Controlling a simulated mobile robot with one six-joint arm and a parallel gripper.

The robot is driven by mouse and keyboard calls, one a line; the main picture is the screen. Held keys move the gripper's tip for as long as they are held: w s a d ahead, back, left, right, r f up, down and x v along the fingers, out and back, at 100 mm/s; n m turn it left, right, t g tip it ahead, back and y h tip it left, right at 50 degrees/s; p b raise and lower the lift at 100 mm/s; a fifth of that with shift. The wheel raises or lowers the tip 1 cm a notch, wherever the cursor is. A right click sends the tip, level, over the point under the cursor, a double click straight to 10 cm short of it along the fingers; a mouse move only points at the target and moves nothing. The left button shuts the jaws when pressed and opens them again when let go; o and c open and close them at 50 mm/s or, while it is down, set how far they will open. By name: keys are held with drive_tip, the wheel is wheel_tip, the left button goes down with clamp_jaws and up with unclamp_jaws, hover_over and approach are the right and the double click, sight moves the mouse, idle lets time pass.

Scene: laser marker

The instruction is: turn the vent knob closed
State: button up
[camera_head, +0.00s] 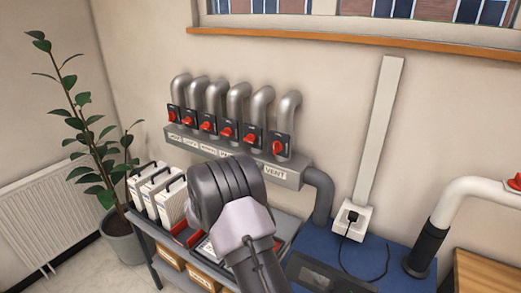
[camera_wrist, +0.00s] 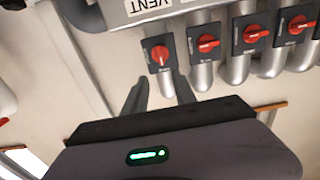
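The vent knob (camera_head: 278,148) is red on a dark square plate, on the rightmost pipe above the "VENT" label. In the wrist view the vent knob (camera_wrist: 160,55) shows near the top centre, with its pale mark roughly upright in the picture. My gripper (camera_wrist: 161,86) is open and empty, its two dark fingers pointing toward the vent knob with a gap between them. The fingertips appear just short of the knob, not touching it. In the head view my arm's wrist hides the fingers.
Several similar red knobs (camera_head: 228,132) line the pipes to the left, above a grey manifold (camera_head: 290,175). A blue-topped bench (camera_head: 375,255), a socket box (camera_head: 350,217) and a white extraction arm (camera_head: 470,188) stand to the right. White binders (camera_head: 171,202) sit at left.

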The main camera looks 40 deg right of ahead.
sight(274, 148)
drive_tip(key=b+x, duration=0.1)
drive_tip(key=x, duration=1.2)
drive_tip(key=shift+w+d, duration=0.25)
drive_tip(key=shift+d, duration=0.05)
clamp_jaws()
